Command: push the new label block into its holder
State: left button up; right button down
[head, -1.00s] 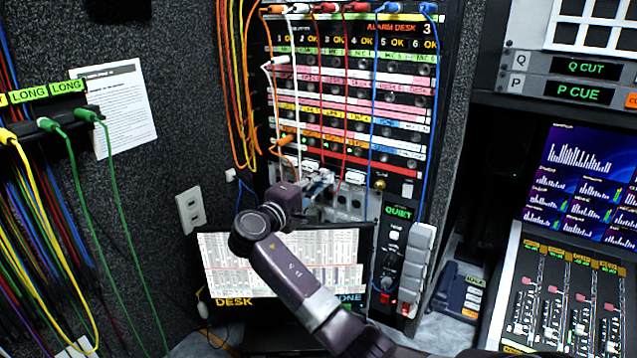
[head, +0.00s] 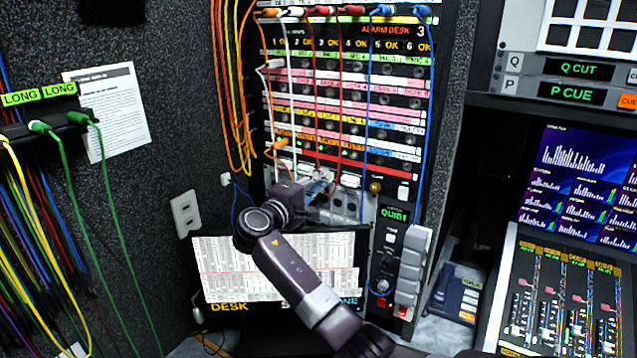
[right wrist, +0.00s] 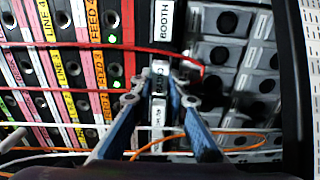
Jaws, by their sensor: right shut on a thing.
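My right gripper (head: 320,184) is at the lower part of the patch rack, just below its red strip. In the right wrist view its two blue fingers (right wrist: 159,88) straddle a narrow white label block (right wrist: 158,112) with dark lettering and are shut on it. The block lies in line with the white label strip marked BOOTH (right wrist: 166,20), which runs between the jack rows and the grey sockets. The holder is mostly hidden behind the fingers, and I cannot tell how deep the block sits in it. My left gripper is not in view.
A red cable (right wrist: 100,47) and an orange cable (right wrist: 225,133) cross close to the fingers. More patch cables hang down the rack front.

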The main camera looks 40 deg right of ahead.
jog(key=shift+w+d, duration=0.15)
jog(key=shift+d, duration=0.35)
jog(key=c, duration=1.8)
grip_release()
jog(key=shift+d, duration=0.1)
jog(key=v, duration=1.2)
